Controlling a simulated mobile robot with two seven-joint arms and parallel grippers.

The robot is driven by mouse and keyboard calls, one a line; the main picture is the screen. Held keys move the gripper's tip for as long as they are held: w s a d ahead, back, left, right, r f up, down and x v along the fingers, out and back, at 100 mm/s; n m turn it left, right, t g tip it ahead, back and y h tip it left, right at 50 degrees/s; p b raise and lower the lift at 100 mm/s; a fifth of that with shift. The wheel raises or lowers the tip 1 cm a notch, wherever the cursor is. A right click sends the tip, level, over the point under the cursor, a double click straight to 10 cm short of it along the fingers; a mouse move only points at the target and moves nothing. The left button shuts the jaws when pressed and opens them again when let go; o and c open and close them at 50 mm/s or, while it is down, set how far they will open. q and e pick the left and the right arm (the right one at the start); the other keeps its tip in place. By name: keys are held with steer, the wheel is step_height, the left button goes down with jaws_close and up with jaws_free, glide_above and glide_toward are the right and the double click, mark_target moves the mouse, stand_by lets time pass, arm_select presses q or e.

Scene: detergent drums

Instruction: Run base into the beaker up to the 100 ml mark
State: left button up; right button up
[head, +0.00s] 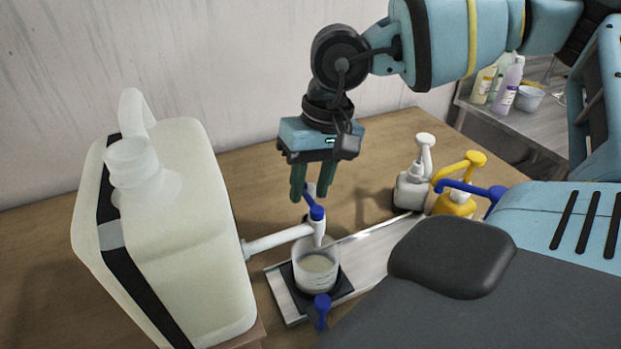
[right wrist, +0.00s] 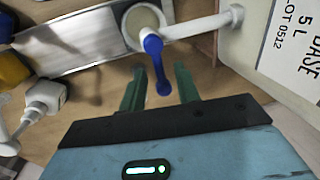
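A large cream drum (head: 190,230) stands at the left; its label reads BASE 5 L in the right wrist view (right wrist: 290,50). A white tap pipe (head: 277,241) runs from it to a spout over the clear beaker (head: 318,280). Pale liquid fills the lower part of the beaker; its marks are too small to read. The tap's blue lever (head: 317,212) lies crosswise to the pipe in the right wrist view (right wrist: 157,70). My right gripper (head: 310,194) is open, its green fingers on either side of the lever's end, with gaps showing. My left gripper is out of view.
The beaker sits on a dark pad on a steel strip (head: 372,247). A blue part (head: 321,308) shows in front of it. A white pump bottle (head: 411,190) and a yellow one (head: 455,203) stand to the right. Bare wood lies behind the tap.

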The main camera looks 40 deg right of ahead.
step_height(320, 180, up, 8)
steer(key=d, duration=0.1)
steer(key=shift+s+d+f, duration=0.15)
steer(key=shift+s+d, duration=0.1)
stand_by(0.8)
